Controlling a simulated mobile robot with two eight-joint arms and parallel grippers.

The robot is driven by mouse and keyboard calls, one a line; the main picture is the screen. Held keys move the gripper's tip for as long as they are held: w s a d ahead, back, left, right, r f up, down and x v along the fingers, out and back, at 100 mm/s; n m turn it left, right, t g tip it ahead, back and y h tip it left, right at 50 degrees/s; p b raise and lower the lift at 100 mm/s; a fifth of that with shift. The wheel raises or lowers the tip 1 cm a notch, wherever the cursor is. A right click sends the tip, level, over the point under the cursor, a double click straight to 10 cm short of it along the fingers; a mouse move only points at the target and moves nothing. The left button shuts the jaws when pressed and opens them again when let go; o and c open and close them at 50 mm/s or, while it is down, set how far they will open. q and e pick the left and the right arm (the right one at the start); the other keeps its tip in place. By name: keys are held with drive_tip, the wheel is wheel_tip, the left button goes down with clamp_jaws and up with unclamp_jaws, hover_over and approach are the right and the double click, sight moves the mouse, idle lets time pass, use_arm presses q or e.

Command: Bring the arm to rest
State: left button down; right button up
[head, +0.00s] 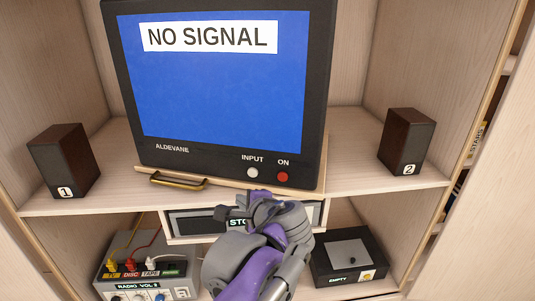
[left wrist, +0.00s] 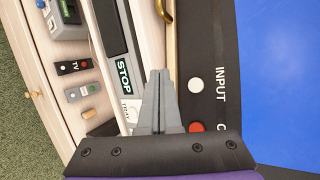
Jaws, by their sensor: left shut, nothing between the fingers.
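My left arm comes up from the bottom of the head view, purple and grey. My left gripper (head: 226,213) is in front of the shelf edge, just below the television. The left wrist view shows its two grey fingers (left wrist: 160,78) closed together with nothing between them. They lie over the view of the STOP panel and the white and red buttons; whether they touch anything I cannot tell. My right gripper is in neither view.
A television (head: 222,80) shows NO SIGNAL, with a white INPUT button (head: 252,172) and red ON button (head: 283,177). A brass handle (head: 178,182) is below it. Speakers (head: 64,160) (head: 407,142) flank it. Below are a cabled box (head: 147,272) and a black box (head: 347,258).

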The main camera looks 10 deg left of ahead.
use_arm(q)
drive_tip(key=s+a+f+n+g+h, duration=0.3)
drive_tip(key=s+f+n+h, duration=0.4)
drive_tip(key=s+f+n, duration=0.7)
drive_tip(key=s+f+g, duration=0.1)
drive_tip(key=s+f, duration=0.7)
drive_tip(key=f, duration=0.2)
drive_tip(key=shift+s+a+f+g, duration=0.2)
drive_tip(key=shift+f+g, duration=0.1)
drive_tip(key=shift+f, duration=0.1)
